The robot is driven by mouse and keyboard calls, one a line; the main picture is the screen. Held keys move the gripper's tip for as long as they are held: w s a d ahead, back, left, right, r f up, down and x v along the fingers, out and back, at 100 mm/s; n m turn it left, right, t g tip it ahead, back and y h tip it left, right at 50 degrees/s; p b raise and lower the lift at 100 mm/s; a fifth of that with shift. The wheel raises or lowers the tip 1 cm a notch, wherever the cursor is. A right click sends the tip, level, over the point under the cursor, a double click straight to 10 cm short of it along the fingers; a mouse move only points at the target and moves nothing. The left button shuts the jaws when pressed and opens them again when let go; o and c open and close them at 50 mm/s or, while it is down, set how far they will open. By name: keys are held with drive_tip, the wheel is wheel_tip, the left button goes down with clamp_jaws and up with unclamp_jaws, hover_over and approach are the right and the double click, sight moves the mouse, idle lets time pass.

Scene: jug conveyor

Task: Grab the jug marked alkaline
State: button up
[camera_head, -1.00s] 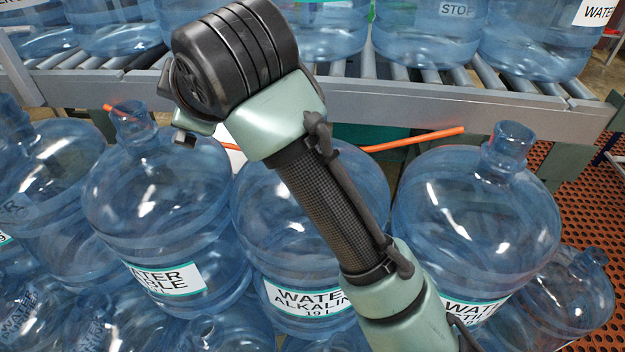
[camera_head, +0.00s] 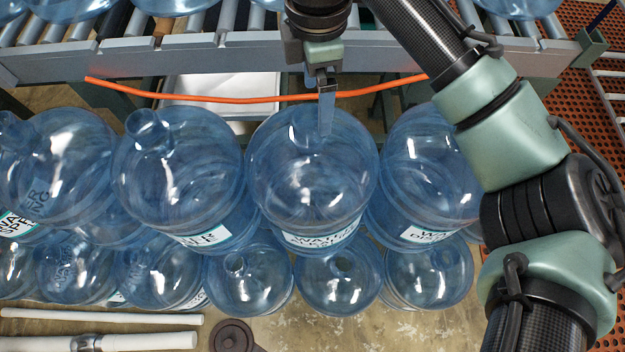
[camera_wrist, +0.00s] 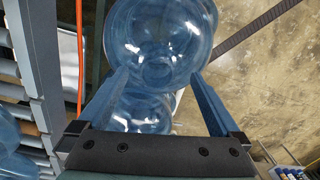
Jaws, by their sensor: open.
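Similar jugs stand close on the left (camera_head: 180,185) and right (camera_head: 405,185), with smaller-looking ones in front. An orange hose (camera_head: 270,98) runs behind the row, below the grey conveyor edge (camera_head: 180,52). White pipes (camera_head: 100,340) lie on the floor at front left.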

wheel_tip(320, 180, down, 5)
drive_tip(key=shift+f, duration=0.1)
drive_tip(key=shift+a+f+b, duration=0.15)
drive_tip(key=shift+f+b, duration=0.15)
drive_tip(key=shift+f, duration=1.05)
drive_tip(key=shift+a+f+b, duration=0.15)
drive_tip(key=shift+f+b, duration=0.15)
drive_tip(key=shift+f, duration=1)
drive_tip(key=shift+r, duration=0.15)
clamp_jaws()
